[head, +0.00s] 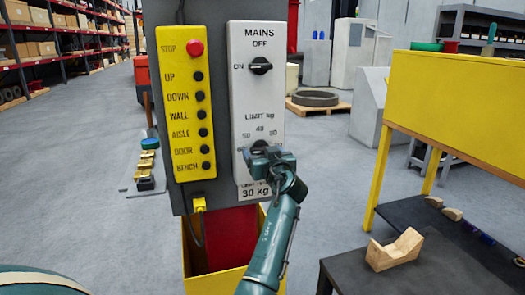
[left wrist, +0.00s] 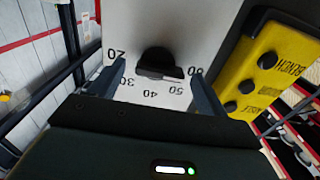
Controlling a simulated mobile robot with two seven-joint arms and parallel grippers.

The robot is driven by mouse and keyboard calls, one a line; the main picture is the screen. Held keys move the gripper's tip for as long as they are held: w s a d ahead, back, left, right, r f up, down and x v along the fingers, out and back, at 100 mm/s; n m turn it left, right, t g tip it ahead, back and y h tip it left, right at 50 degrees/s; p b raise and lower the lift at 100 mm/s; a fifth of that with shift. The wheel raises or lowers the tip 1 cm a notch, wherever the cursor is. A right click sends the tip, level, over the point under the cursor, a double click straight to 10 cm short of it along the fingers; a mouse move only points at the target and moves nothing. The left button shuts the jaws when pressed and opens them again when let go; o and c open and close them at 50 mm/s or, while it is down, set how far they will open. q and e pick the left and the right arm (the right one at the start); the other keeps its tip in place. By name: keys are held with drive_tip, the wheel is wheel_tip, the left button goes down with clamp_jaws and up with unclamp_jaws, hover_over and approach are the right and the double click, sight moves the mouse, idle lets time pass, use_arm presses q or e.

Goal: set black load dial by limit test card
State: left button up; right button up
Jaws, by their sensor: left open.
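The black load dial (head: 259,147) sits under "LIMIT kg" on the white panel (head: 258,95), mostly hidden by my left gripper (head: 266,158). In the left wrist view the panel shows upside down. There the dial (left wrist: 157,62) lies between the two open fingers of my left gripper (left wrist: 160,72), with visible gaps on both sides. Its bar points right, near the 60 mark; 20 to 50 are also readable. The limit test card (head: 255,191) below the dial reads 30 kg, its upper line partly covered. My right gripper is out of view.
The black mains switch (head: 260,66) is above the dial. A yellow button box (head: 187,103) with a red stop button stands close beside the panel. A dark bench (head: 415,265) with a wooden block (head: 394,250) is at the lower right.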

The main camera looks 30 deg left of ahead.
use_arm(q)
drive_tip(key=shift+w+a, duration=0.25)
drive_tip(key=shift+a, duration=0.1)
drive_tip(key=shift+c, duration=0.2)
drive_tip(key=c, duration=0.9)
drive_tip(key=shift+c, duration=0.2)
